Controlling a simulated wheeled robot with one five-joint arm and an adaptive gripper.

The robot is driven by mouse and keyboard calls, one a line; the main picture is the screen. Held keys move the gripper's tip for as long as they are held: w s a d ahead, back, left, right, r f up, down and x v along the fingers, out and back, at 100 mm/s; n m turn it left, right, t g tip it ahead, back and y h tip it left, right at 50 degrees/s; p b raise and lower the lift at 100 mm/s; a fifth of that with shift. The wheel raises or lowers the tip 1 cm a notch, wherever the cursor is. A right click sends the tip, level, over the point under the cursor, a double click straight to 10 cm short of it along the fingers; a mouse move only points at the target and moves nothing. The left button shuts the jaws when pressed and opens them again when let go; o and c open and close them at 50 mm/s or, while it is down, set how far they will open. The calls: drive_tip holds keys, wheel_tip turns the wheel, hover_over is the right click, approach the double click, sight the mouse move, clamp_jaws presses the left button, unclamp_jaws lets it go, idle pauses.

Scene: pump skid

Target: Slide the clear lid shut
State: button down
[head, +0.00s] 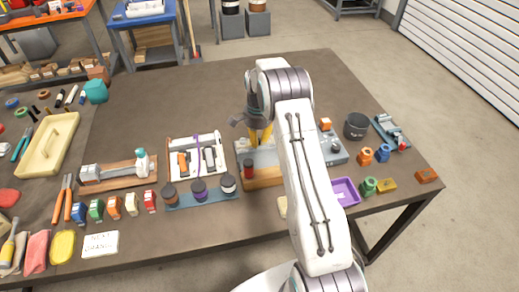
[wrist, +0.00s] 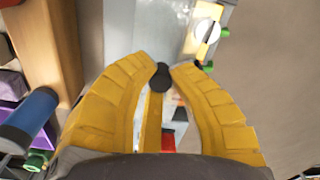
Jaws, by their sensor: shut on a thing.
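My gripper (head: 259,137) is over a grey unit (head: 246,157) on a wooden base (head: 262,182) in the head view. In the wrist view, my yellow fingers (wrist: 162,76) are closed around a small dark knob (wrist: 160,83), one tip on each side. A pale grey surface (wrist: 147,38) lies beyond the knob, and a yellow strip runs back from it between the fingers. I cannot make out the clear lid's edges or how far it covers the unit. My arm hides part of the unit in the head view.
A red-and-black cylinder (head: 248,169) stands at the wooden base. To the right are a dark cup (head: 356,126) and a purple tray (head: 345,191). The table's back middle is clear.

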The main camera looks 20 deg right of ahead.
drive_tip(key=shift+w+d, duration=0.15)
drive_tip(key=shift+w, duration=0.8)
drive_tip(key=shift+w+d, duration=0.15)
drive_tip(key=shift+w, duration=0.8)
drive_tip(key=c, duration=1.3)
unclamp_jaws()
drive_tip(key=shift+w+f, duration=0.1)
drive_tip(key=shift+w, duration=0.05)
drive_tip(key=shift+o, duration=0.9)
wheel_tip(320, 180, up, 12)
